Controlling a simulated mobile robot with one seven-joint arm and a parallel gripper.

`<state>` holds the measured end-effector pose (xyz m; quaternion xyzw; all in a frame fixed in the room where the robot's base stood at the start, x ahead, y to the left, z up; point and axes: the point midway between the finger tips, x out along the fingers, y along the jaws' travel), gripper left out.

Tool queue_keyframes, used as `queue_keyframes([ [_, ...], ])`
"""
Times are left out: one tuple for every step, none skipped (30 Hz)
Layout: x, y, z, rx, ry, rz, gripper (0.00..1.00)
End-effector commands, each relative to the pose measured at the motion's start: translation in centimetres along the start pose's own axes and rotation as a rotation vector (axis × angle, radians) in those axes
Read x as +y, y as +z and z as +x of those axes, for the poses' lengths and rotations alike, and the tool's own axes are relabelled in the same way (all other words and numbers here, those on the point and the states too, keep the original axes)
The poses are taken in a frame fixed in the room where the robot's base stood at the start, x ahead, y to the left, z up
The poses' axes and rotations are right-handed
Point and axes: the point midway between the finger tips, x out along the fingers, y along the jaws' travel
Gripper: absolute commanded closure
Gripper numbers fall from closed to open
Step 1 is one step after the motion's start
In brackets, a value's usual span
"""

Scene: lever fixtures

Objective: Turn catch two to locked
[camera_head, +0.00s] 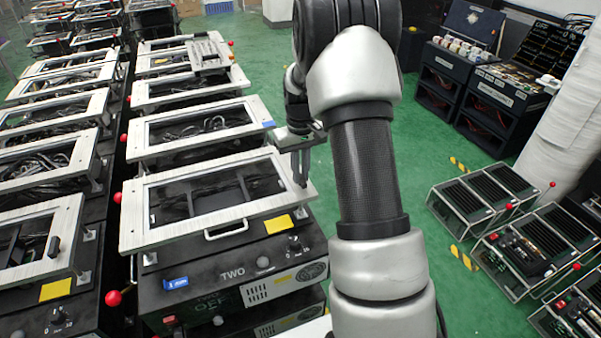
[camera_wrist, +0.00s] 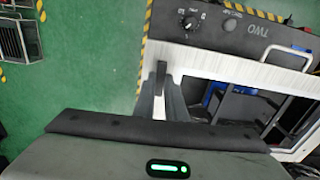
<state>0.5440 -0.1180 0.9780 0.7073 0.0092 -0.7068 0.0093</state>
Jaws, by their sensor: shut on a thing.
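Unit TWO (camera_head: 232,272) is a dark box labelled TWO on its front panel, with a silver-framed lid (camera_head: 140,228) on top. Catch two, a small dark lever (camera_wrist: 160,76), stands at the edge of the lid's side rail in the wrist view. My gripper (camera_head: 300,172) is at the right rail of that lid in the head view and largely hides the catch there. In the wrist view my gripper's two grey fingers (camera_wrist: 161,100) are shut on the catch, one on each side. The catch's exact turn angle is hard to tell.
Similar lidded units stand behind and to the left, with red ball-ended levers (camera_head: 114,298) between the rows. The front panel carries a knob (camera_head: 294,243) and a yellow label (camera_head: 279,224). Green floor (camera_head: 420,150) lies open to the right, before caged racks (camera_head: 470,205).

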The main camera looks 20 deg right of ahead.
Motion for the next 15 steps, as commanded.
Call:
queue_keyframes([
  [0.02, 0.08, 0.05, -0.002, 0.000, 0.012, 1.00],
  [0.03, 0.08, 0.05, -0.002, 0.000, 0.019, 1.00],
  [0.03, 0.08, 0.05, -0.003, 0.000, 0.027, 1.00],
  [0.03, 0.09, 0.05, -0.003, 0.000, 0.032, 1.00],
  [0.03, 0.09, 0.05, -0.003, 0.000, 0.036, 1.00],
  [0.03, 0.09, 0.05, -0.003, 0.000, 0.040, 1.00],
  [0.03, 0.10, 0.05, -0.003, 0.000, 0.042, 1.00],
  [0.03, 0.10, 0.05, -0.003, 0.000, 0.044, 1.00],
  [0.03, 0.10, 0.05, -0.003, 0.000, 0.046, 1.00],
  [0.03, 0.10, 0.05, -0.003, 0.000, 0.047, 1.00],
  [0.04, 0.10, 0.05, -0.003, 0.000, 0.047, 1.00],
  [0.04, 0.10, 0.05, -0.003, 0.000, 0.048, 1.00],
  [0.04, 0.10, 0.05, -0.003, 0.000, 0.048, 1.00],
  [0.03, 0.11, 0.05, -0.003, 0.000, 0.048, 1.00],
  [0.04, 0.11, 0.05, -0.003, 0.000, 0.048, 1.00],
])
